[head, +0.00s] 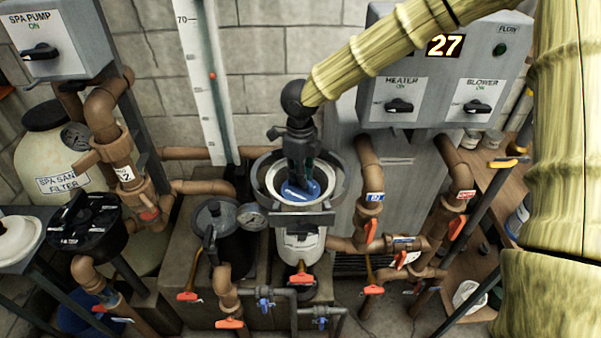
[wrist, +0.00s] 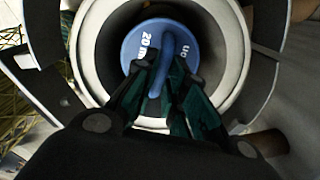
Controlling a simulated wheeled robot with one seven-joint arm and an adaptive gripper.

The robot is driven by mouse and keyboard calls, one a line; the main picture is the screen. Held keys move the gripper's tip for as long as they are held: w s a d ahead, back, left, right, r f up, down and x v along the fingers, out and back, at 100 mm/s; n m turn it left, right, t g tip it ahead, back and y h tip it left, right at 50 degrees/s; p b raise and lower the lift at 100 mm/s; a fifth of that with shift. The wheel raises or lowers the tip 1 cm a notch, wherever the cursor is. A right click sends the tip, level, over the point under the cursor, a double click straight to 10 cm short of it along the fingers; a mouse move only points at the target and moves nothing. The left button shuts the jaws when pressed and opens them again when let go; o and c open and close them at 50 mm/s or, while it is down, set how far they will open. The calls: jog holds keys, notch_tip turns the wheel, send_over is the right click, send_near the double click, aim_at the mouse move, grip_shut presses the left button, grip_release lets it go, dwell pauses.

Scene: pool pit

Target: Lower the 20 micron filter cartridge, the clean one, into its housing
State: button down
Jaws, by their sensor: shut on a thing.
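The filter cartridge shows as a round blue end cap (wrist: 138,50) with a raised handle and white lettering that includes "20". In the head view its blue cap (head: 291,190) sits within the white rim of the open housing (head: 262,183). My gripper (wrist: 168,68) is shut on the handle from above; it also shows in the head view (head: 302,178). In the wrist view the cap lies inside the ring of the housing's pale rim (wrist: 88,62), with dark interior around its upper side. The cartridge's body below the cap is hidden, so its depth cannot be told.
A dark lidded canister with a gauge (head: 213,218) stands left of the housing. Brown pipes with red-handled valves (head: 372,225) run close on the right. The grey control box (head: 440,80) hangs behind right. A black lidded unit (head: 90,222) stands at far left.

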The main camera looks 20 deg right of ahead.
jog(key=shift+f, duration=0.45)
jog(key=shift+p, duration=0.4)
dwell(1.0)
jog(key=c, duration=1.4)
grip_release()
jog(key=shift+o, duration=0.2)
notch_tip(320, 180, up, 12)
jog(key=p, duration=1.1)
